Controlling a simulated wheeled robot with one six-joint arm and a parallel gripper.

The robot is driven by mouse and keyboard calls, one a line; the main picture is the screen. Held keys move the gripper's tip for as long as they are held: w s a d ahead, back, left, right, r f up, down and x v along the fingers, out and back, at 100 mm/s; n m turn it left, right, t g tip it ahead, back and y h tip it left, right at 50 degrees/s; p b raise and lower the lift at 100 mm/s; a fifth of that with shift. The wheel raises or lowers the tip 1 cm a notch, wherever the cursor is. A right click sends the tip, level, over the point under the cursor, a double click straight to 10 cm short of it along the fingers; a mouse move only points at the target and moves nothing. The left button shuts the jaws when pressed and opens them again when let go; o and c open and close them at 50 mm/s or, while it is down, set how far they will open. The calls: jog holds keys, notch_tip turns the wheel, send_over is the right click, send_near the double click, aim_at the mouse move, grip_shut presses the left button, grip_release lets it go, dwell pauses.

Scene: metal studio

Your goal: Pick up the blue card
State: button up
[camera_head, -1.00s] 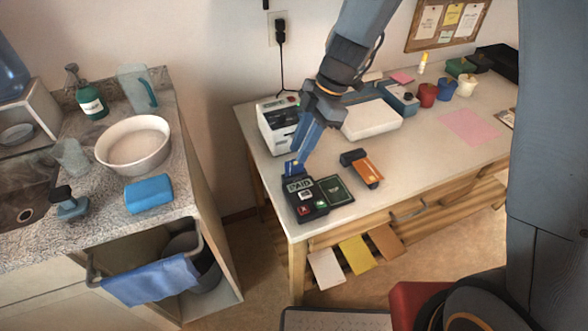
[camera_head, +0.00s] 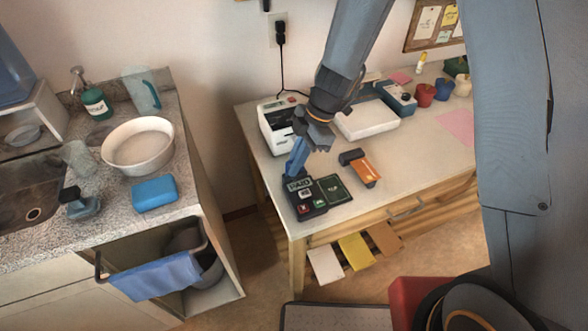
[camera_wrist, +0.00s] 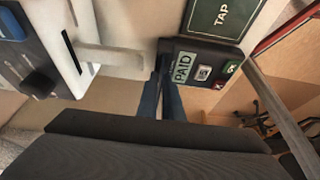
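The black card terminal (camera_head: 306,197) stands on the table's front left corner with a "PAID" screen; it also shows in the wrist view (camera_wrist: 207,70). My gripper (camera_head: 292,172) points down at the terminal's back edge. In the wrist view its two blue fingers (camera_wrist: 161,78) lie close together, tips against the terminal's edge beside the screen. The blue card does not show clearly in either current view; the fingers cover the place at the back of the terminal. Whether the card is between the fingers cannot be seen.
A green "TAP" pad (camera_head: 334,189) adjoins the terminal. An orange card (camera_head: 365,172) sits in a dark holder to the right. A white printer (camera_head: 279,125) stands behind my gripper. A white box (camera_head: 368,120) lies farther back. The table's front edge is close to the terminal.

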grip_shut()
jog(key=shift+r+b, duration=1.25)
jog(key=shift+r, duration=3.75)
